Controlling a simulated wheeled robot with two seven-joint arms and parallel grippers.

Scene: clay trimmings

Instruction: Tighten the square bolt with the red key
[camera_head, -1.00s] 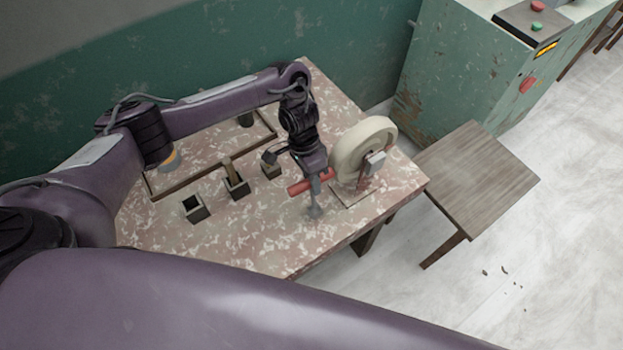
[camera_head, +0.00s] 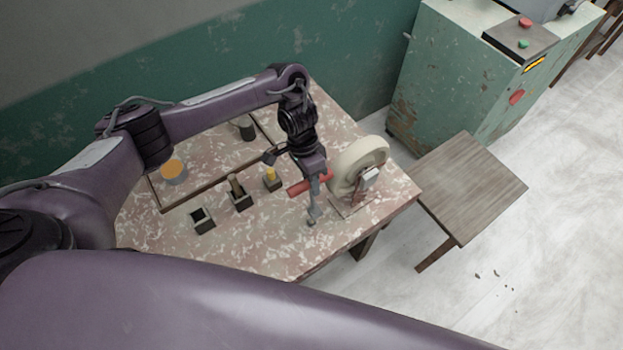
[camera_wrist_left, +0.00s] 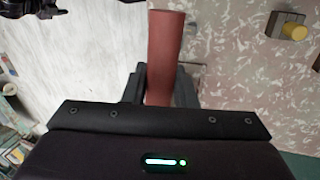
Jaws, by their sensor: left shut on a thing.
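My left gripper (camera_head: 316,172) is shut on the red key (camera_head: 300,189), above the front right part of the table. The key's red bar sticks out of the jaws in the left wrist view (camera_wrist_left: 166,50). A grey shaft (camera_head: 313,212) hangs below the jaws in the head view; I cannot tell whether its end touches the table. Right of the gripper stands a pale wheel (camera_head: 357,164) on a small stand. A light grey block (camera_head: 371,176) sits on the wheel's near side; I cannot make out which part is the square bolt.
Small dark holders stand left of the gripper: one looks empty (camera_head: 202,219), one has a brown peg (camera_head: 236,186), one a yellow peg (camera_head: 270,174). An orange-topped pot (camera_head: 173,171) stands behind. A wooden stool (camera_head: 467,187) is beside the table (camera_head: 255,245). A green machine (camera_head: 455,90) stands behind.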

